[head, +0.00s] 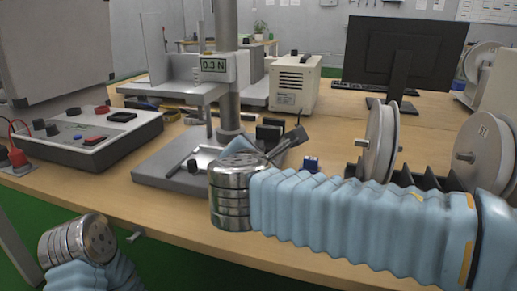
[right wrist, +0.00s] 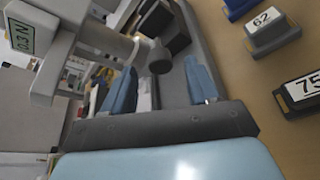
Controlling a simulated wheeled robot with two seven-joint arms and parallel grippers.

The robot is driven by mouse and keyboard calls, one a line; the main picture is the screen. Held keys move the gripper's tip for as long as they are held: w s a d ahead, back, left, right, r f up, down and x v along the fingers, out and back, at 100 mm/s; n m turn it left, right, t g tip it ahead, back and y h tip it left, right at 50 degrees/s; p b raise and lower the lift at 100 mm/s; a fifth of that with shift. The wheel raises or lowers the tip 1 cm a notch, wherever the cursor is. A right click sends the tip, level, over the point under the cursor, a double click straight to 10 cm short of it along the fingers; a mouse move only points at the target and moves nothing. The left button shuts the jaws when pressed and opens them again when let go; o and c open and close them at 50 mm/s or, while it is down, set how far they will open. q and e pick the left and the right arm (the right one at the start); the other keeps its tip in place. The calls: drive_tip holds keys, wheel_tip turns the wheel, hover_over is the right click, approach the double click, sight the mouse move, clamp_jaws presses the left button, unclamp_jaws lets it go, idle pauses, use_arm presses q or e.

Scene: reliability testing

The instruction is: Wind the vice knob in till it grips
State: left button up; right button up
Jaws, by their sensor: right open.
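The vice shows as dark blocks (head: 270,132) at the foot of the test stand's column in the head view, and as a dark block (right wrist: 167,28) in the right wrist view. A round grey end (right wrist: 160,60), which looks like its knob, faces the right wrist camera. My right gripper (right wrist: 161,70) is open, with its blue fingers spread on either side of the knob in the picture. I cannot tell whether they touch it. In the head view my right wrist partly hides the vice and the knob. My left gripper is not visible; only that wrist shows at bottom left.
The stand's display (head: 213,65) reads 0.3 N. A power unit (head: 90,133) stands left, with spools (head: 380,140) at right. Blocks marked 62 (right wrist: 271,33) and 75 (right wrist: 305,92) lie beside the stand's base. The table's front edge is below my right arm.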

drive_tip(key=x, duration=0.5)
drive_tip(key=shift+w, duration=0.2)
drive_tip(key=c, duration=1)
drive_tip(key=shift+f+b, duration=0.25)
drive_tip(key=shift+b, duration=0.1)
drive_tip(key=m+y+b, duration=0.1)
drive_tip(key=m+b, duration=0.1)
drive_tip(key=b, duration=0.4)
drive_tip(key=shift+f+t, duration=0.25)
drive_tip(key=shift+t, duration=0.15)
drive_tip(key=shift+r+m+b, duration=0.1)
drive_tip(key=shift+m+b, duration=0.2)
drive_tip(key=shift+b, duration=0.25)
drive_tip(key=shift+r, duration=0.35)
